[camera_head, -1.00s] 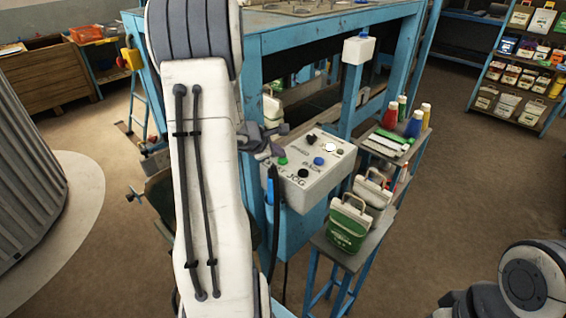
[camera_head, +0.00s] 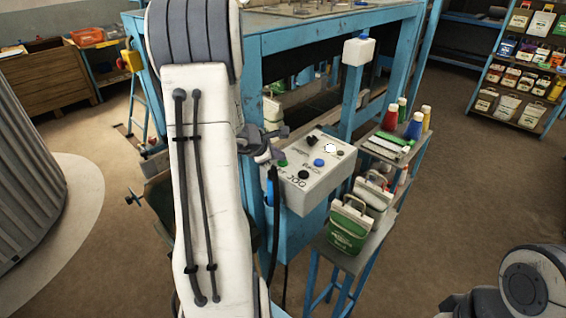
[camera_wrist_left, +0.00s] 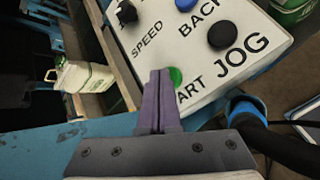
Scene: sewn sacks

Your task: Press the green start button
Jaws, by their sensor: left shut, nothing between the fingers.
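The green start button (camera_head: 282,163) is on the near left edge of a white control box (camera_head: 316,188). In the left wrist view the green button (camera_wrist_left: 176,77) shows just right of the fingertips, partly hidden behind them. My left gripper (camera_head: 275,155) is at the left edge of the box, close to the button. In the left wrist view its purple-grey fingers (camera_wrist_left: 158,78) are together with nothing between them. I cannot tell whether they touch the button. My right gripper is not in view; only part of my right arm shows at the lower right.
A black JOG button (camera_head: 303,174), a blue BACK button (camera_head: 319,162) and a black speed knob (camera_head: 313,141) share the panel. A blue workbench (camera_head: 300,28) stands behind. A dark cable hangs below the box.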

